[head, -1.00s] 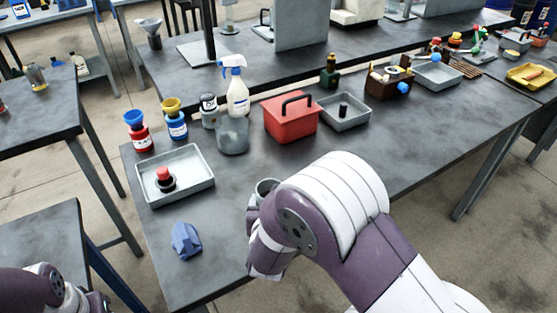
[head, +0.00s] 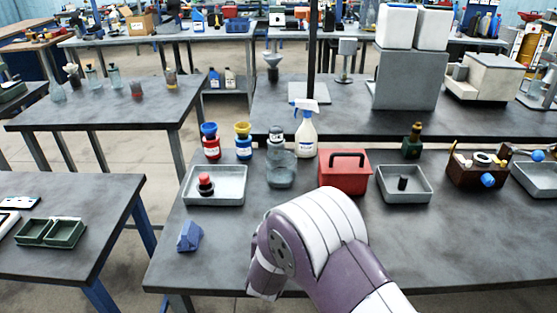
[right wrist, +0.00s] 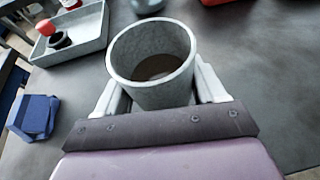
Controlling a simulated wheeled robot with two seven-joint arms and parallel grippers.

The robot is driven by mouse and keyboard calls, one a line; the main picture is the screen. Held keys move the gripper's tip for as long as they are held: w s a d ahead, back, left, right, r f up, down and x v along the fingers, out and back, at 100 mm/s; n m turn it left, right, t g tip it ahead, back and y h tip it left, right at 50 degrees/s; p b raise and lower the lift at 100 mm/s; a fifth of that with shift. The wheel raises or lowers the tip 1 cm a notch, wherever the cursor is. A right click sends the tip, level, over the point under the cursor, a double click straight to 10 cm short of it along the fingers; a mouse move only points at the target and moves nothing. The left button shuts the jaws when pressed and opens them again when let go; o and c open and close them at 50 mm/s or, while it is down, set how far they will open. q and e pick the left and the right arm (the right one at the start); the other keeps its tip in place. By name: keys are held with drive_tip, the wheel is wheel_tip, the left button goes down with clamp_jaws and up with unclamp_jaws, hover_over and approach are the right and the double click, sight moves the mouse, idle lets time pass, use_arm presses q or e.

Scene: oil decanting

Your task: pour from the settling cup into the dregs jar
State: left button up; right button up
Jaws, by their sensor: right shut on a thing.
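The settling cup (right wrist: 152,97) is a grey, open-topped cup with dark contents low inside. My right gripper (right wrist: 158,88) is shut on it, with a finger on each side, and holds it roughly upright. In the head view my right forearm and wrist hide cup and fingers. A clear glass jar (head: 281,170) stands beyond my wrist, apart from it. A red jar with a blue funnel (head: 211,143) and a blue jar with a yellow funnel (head: 243,143) stand behind the tray. I cannot read which jar is for dregs. My left gripper is not in view.
A grey tray (head: 232,199) holds a red-topped black object (head: 205,184). A blue faceted block (head: 189,236) lies in front of it. A red toolbox (head: 344,175) and white spray bottle (head: 306,135) stand near the glass jar. Bare tabletop lies between tray and wrist.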

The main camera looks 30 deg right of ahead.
drive_tip(key=w+d+r+m+g+h, duration=0.25)
drive_tip(key=w+d+r, duration=0.5)
drive_tip(key=d, duration=0.45)
drive_tip(key=w+d+r+m+g+h, duration=0.2)
drive_tip(key=w+d+r+m, duration=0.1)
drive_tip(key=w+d+r, duration=0.65)
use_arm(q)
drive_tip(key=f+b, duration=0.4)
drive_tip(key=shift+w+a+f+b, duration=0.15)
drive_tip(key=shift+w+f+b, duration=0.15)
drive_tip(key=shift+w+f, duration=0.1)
use_arm(e)
wheel_tip(320, 180, down, 7)
drive_tip(key=d+n+t, duration=0.1)
drive_tip(key=shift+w+d+r+y, duration=0.2)
drive_tip(key=shift+y, duration=0.25)
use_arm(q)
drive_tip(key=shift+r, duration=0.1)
use_arm(e)
drive_tip(key=shift+n, duration=0.25)
